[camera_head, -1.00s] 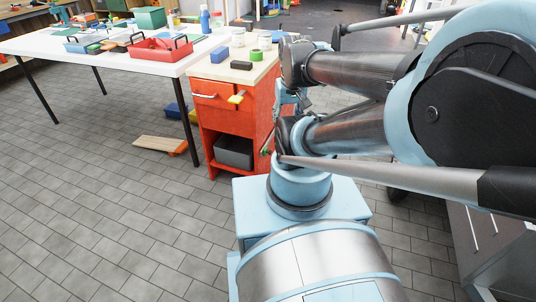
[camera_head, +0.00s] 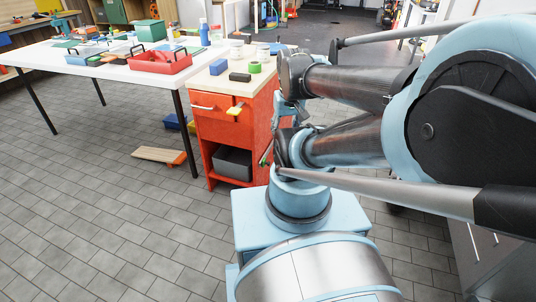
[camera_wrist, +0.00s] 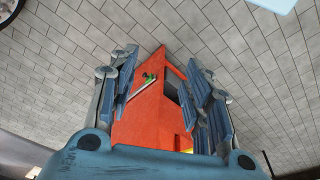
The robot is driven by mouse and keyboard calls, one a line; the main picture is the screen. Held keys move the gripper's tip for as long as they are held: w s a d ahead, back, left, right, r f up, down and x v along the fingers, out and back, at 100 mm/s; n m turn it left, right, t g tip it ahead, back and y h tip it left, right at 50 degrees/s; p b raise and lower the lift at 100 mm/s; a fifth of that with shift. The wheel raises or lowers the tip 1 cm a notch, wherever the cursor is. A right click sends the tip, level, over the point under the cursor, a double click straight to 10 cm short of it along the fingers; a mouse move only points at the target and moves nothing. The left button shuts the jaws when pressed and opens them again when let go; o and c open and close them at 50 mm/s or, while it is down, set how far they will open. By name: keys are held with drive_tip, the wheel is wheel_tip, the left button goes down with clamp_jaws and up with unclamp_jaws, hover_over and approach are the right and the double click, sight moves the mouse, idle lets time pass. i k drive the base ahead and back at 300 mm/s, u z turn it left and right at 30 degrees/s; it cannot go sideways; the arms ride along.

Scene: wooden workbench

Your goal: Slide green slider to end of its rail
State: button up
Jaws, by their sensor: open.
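The green slider (camera_wrist: 149,77) sits on a thin pale rail (camera_wrist: 138,90) on the side of the orange cabinet (camera_wrist: 150,120) in the wrist view. It is at the upper right end of the rail as pictured there. My gripper (camera_wrist: 165,92) is open. Its two blue-grey fingers stand left and right of the cabinet side in the picture, with the slider between them in view and nothing held. I cannot tell the distance to the slider. In the head view the slider (camera_head: 266,154) is small beside my arm, and my gripper is mostly hidden behind the arm links.
The cabinet top (camera_head: 224,82) holds blue, black and green items. A white table (camera_head: 120,73) with trays stands left. The tiled floor in front is mostly clear.

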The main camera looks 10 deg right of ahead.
sight(264, 162)
drive_tip(key=z, duration=0.05)
drive_tip(key=k, duration=1.6)
drive_tip(key=z, duration=0.85)
drive_tip(key=i, duration=1)
drive_tip(key=u, duration=0.05)
